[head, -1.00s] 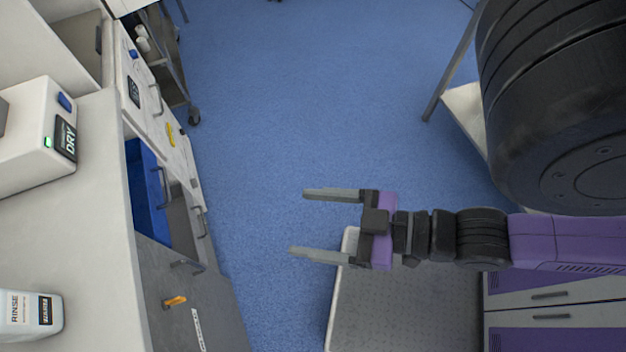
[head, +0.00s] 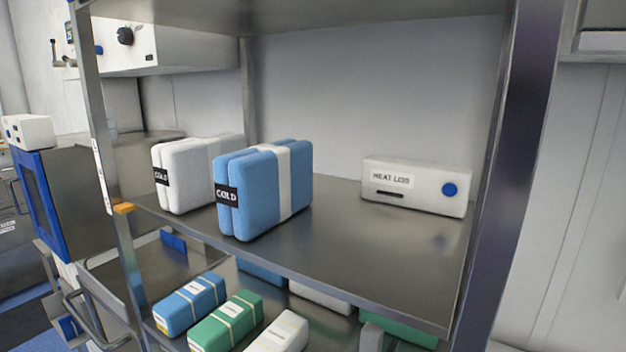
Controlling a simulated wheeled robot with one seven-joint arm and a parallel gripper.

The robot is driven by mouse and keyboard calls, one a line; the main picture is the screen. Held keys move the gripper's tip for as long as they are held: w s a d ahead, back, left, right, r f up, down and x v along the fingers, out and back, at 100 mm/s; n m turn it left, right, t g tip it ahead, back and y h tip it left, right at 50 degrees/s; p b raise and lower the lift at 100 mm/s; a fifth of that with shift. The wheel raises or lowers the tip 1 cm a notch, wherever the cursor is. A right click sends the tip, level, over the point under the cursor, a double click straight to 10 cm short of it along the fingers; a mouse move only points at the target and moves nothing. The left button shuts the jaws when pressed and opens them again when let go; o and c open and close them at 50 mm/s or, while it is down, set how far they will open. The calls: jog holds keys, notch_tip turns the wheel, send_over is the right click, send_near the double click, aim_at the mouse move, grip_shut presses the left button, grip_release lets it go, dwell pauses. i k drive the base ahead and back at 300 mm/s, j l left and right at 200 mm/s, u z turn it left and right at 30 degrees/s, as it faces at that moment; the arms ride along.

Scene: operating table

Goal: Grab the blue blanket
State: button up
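A blue folded blanket (head: 262,190) stands upright on the upper metal shelf in the head view. It has a white band around it and a black label reading COLD on its left end. A similar white blanket (head: 188,176) with a black label stands just to its left and slightly behind. My gripper is not in the head view now, so its state and its place relative to the blanket are not shown.
The metal shelf (head: 385,255) has free room right of the blanket. A white HEAT LOG box (head: 416,186) stands at the right. Metal posts (head: 506,170) flank the shelf. Wrapped blue (head: 190,304) and green (head: 226,322) packs lie on the level below.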

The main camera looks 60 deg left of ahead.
aim_at(258, 188)
jog(key=u, duration=1.55)
jog(key=j+u, duration=0.15)
jog(key=j, duration=0.4)
jog(key=i+j+u, duration=0.1)
jog(key=j, duration=0.45)
jog(key=i+j+u, duration=0.15)
jog(key=j, duration=0.4)
jog(key=k, duration=0.05)
